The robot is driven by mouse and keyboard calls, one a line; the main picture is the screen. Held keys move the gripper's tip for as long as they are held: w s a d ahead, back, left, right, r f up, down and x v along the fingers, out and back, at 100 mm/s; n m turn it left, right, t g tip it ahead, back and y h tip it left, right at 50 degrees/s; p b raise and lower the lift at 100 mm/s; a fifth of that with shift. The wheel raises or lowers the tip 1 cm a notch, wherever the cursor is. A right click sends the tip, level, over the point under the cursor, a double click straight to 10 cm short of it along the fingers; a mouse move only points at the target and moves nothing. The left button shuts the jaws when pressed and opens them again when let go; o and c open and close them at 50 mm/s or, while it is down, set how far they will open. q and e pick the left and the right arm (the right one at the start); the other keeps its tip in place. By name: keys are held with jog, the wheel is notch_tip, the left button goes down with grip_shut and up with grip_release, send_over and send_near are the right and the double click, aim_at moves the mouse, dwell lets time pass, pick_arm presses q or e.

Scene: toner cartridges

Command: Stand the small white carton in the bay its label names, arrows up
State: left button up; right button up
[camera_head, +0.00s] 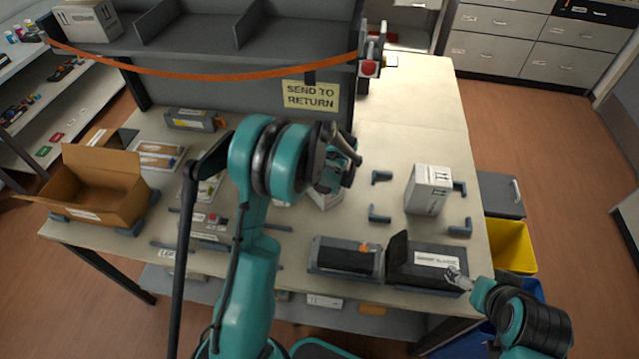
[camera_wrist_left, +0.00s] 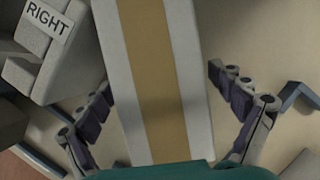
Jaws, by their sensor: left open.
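A white carton (camera_head: 325,196) is on the table, mostly hidden under my left gripper in the head view. In the left wrist view this white carton (camera_wrist_left: 195,85), with a brown tape strip, runs between the spread fingers. My left gripper (camera_head: 338,168) is open; its fingers (camera_wrist_left: 160,112) show apart on both sides of the carton. Another white carton (camera_head: 428,190), with arrows pointing up, stands upright among dark corner brackets (camera_head: 379,214). A grey block carries a RIGHT label (camera_wrist_left: 47,22). My right gripper (camera_head: 458,278) is small beside the black case; its jaw state is unclear.
An open brown box (camera_head: 98,190) stands at the left. A grey tray (camera_head: 345,257) and a black open-lidded case (camera_head: 436,266) lie along the front edge. A grey shelf with a SEND TO RETURN sign (camera_head: 311,96) stands behind. The table's back right is clear.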

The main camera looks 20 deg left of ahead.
pick_arm(q)
jog(key=shift+x, duration=0.75)
jog(key=shift+r, duration=0.1)
jog(key=shift+c, duration=0.9)
jog(key=c, duration=1.6)
jog(key=shift+o, duration=0.2)
jog(key=shift+r, duration=0.15)
